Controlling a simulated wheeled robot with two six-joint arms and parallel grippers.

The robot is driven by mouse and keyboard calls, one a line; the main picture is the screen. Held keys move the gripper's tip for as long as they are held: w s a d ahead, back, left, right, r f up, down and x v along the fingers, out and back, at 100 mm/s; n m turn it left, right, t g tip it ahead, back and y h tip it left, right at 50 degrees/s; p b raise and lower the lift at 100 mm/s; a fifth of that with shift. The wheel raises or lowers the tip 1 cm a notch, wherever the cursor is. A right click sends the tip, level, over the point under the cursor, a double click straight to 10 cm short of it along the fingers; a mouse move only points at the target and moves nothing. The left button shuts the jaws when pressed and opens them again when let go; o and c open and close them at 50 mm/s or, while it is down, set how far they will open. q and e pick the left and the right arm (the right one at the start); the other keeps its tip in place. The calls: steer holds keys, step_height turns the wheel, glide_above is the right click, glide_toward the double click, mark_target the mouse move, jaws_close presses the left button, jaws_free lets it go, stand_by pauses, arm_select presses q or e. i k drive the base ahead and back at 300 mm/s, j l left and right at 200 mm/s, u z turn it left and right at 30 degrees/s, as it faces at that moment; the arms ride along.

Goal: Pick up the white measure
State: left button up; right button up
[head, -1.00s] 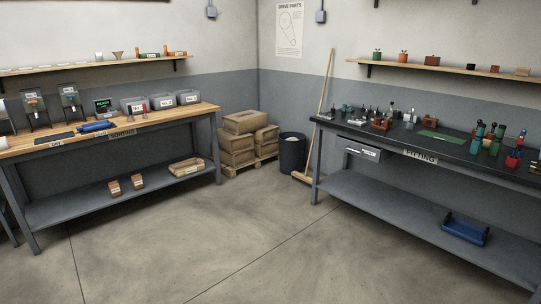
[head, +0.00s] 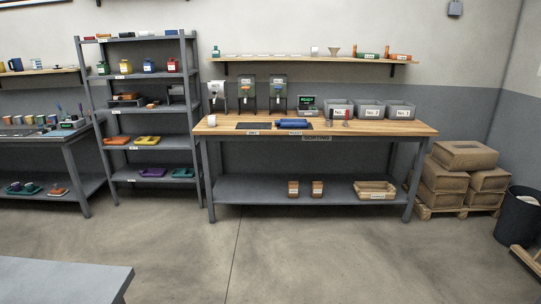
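Two small white cup-like things are in the head view, and I cannot tell which is the white measure. One (head: 211,120) stands at the left end of the wooden-topped sorting bench (head: 400,127), below a white-topped machine (head: 217,92). The other (head: 314,51) stands on the wall shelf (head: 290,58) above that bench, beside a tan funnel-like thing (head: 334,51). Both are small and far off. Neither of my grippers shows in the view.
Several grey bins (head: 370,109) and a blue thing (head: 293,123) are on the bench. A shelving rack (head: 190,100) stands to its left, stacked boxes (head: 465,155) to its right. A grey surface (head: 65,280) fills the near left corner. The floor before the bench is clear.

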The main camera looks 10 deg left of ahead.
mark_target(211, 119)
steer(key=i+j+u, duration=0.15)
steer(key=i, duration=1.55)
steer(key=i+l+u, duration=0.15)
steer(key=i, duration=1.55)
